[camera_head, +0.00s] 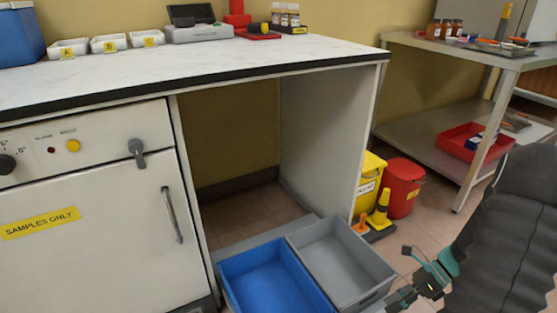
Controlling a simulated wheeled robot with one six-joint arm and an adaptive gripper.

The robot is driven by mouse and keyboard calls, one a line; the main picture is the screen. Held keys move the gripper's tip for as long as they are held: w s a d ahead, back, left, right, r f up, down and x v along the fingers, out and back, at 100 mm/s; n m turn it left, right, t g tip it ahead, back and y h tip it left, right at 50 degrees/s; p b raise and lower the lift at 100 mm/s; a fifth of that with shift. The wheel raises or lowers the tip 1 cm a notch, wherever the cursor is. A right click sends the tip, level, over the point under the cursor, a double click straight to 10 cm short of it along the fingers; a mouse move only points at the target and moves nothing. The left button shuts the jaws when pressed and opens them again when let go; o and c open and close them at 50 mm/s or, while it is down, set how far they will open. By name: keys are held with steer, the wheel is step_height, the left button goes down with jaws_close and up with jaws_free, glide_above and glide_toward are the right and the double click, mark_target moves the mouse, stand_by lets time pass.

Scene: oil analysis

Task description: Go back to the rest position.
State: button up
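My arm comes in at the right edge of the head view, with a dark ribbed sleeve and a teal band near the wrist. My gripper (404,294) is low in the picture, at the right side of the grey bin (345,262). It is small and partly cut off by the bottom edge, so I cannot tell whether its fingers are open or shut, or whether it touches the bin. I see nothing clearly held in it.
A blue bin (270,283) stands beside the grey one, in front of the bench (230,68). A white cabinet (100,235) fills the left. A yellow container (368,187) and red bin (402,187) stand by a steel shelf table (500,57). Floor shows between them.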

steer(key=s+a+r+n+t+h+p, duration=0.2)
steer(key=a+r+n, duration=0.3)
steer(key=r+n, duration=0.3)
steer(key=s+a+r+n+t+h+p, duration=0.2)
steer(key=r+n, duration=0.6)
steer(key=r, duration=0.6)
steer(key=s+a+r+n+t+h+p, duration=0.2)
steer(key=s+a+r+n+h, duration=0.3)
steer(key=a+r+n, duration=0.3)
step_height(320, 180, up, 3)
steer(key=shift+s+r+n+t, duration=0.1)
steer(key=shift+s+n+t, duration=0.05)
steer(key=shift+n+t, duration=0.45)
steer(key=shift+a, duration=0.15)
